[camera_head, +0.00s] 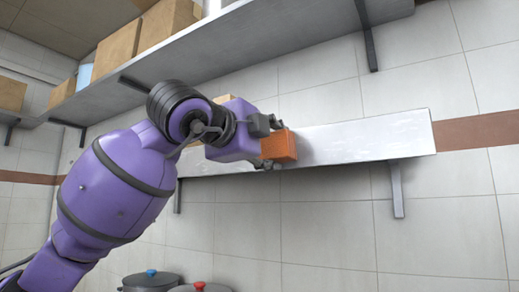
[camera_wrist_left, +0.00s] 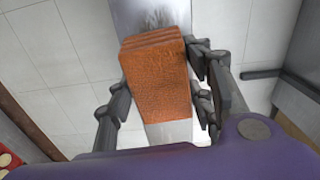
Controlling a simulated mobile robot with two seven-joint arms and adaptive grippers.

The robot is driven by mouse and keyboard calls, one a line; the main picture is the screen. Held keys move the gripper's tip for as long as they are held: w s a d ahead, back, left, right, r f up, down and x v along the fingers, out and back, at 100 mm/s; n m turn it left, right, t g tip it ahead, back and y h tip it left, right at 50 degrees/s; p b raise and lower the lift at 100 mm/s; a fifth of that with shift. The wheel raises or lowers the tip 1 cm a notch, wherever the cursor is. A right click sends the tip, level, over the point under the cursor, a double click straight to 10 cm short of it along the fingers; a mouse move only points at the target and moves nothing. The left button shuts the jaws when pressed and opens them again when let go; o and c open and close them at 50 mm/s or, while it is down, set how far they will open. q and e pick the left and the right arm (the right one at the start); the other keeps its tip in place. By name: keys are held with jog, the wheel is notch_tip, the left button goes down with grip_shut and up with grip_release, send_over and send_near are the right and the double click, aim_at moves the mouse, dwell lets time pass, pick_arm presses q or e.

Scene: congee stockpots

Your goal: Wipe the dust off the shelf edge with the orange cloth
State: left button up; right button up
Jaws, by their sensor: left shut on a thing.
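The orange cloth (camera_head: 280,146) is a folded block held in my left gripper (camera_head: 270,144), at the front of the lower shelf (camera_head: 370,136). In the left wrist view the cloth (camera_wrist_left: 157,82) sits between the fingers of my left gripper (camera_wrist_left: 160,90), which are shut on it. The shelf (camera_wrist_left: 168,132) runs beneath the cloth there. A dark grey dust smudge (camera_wrist_left: 152,20) shows on the shelf just beyond the cloth. Whether the cloth touches the shelf is hard to tell. My right gripper is in neither view.
An upper shelf (camera_head: 260,45) with cardboard boxes (camera_head: 165,20) hangs above my left arm. Brackets (camera_head: 396,190) support the lower shelf against the tiled wall. Pots with a blue knob (camera_head: 151,272) and a red knob (camera_head: 200,286) stand below. The shelf's right part is clear.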

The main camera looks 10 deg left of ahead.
aim_at(285, 144)
pick_arm(q)
jog(key=shift+s+d, duration=0.25)
jog(key=shift+d, duration=0.45)
jog(key=shift+s+d, duration=0.25)
jog(key=shift+d, duration=0.45)
jog(key=shift+s+d, duration=0.25)
jog(key=shift+d, duration=0.45)
jog(key=shift+w+a, duration=0.1)
jog(key=shift+a, duration=0.05)
jog(key=w+a, duration=0.3)
jog(key=a, duration=0.7)
jog(key=shift+w+a, duration=0.2)
jog(key=shift+w, duration=0.15)
jog(key=v, duration=0.6)
jog(key=shift+s+d, duration=0.1)
